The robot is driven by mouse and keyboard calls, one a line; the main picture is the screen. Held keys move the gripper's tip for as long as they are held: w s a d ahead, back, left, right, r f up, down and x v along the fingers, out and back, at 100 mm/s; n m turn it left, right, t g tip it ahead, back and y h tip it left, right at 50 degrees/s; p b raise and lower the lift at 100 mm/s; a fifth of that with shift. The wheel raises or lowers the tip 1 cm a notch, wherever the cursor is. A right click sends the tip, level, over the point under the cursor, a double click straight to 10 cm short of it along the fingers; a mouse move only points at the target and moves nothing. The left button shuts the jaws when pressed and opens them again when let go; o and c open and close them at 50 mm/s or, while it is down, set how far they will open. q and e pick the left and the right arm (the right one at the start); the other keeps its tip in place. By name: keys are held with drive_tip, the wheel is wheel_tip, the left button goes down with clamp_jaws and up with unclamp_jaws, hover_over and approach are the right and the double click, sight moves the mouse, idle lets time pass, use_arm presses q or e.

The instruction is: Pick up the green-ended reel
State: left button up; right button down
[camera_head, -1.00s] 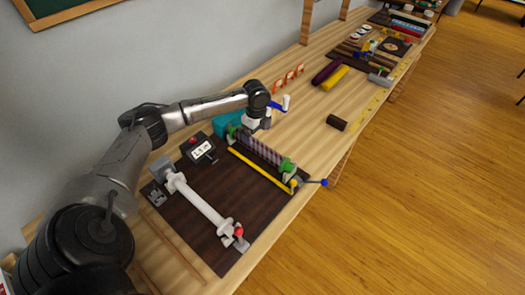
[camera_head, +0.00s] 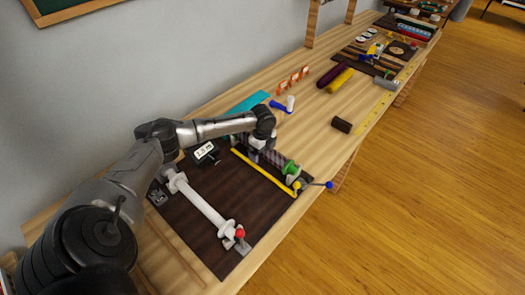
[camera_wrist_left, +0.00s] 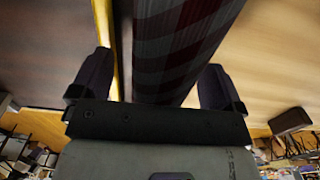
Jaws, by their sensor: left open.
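The green-ended reel (camera_head: 275,159), wound with dark checked cloth, lies at the far right side of the dark brown board. Its near green end (camera_head: 291,168) shows clearly; part of its length is hidden by my left gripper. My left gripper (camera_head: 255,153) is over the reel, pointing down, with its fingers mostly hidden in the head view. In the left wrist view, my left gripper (camera_wrist_left: 155,75) is open, and the checked roll (camera_wrist_left: 180,40) shows between its two fingers. Whether the fingers touch it, I cannot tell.
A yellow strip (camera_head: 263,172) runs beside the reel. A white roller (camera_head: 200,203) with a red knob lies across the board (camera_head: 230,185), near a small display box (camera_head: 206,152). A blue-ended crank (camera_head: 323,184) sticks out at the table edge.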

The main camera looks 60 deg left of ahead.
use_arm(q)
drive_tip(key=shift+c, duration=0.3)
drive_tip(key=c, duration=1.3)
drive_tip(key=shift+o, duration=0.2)
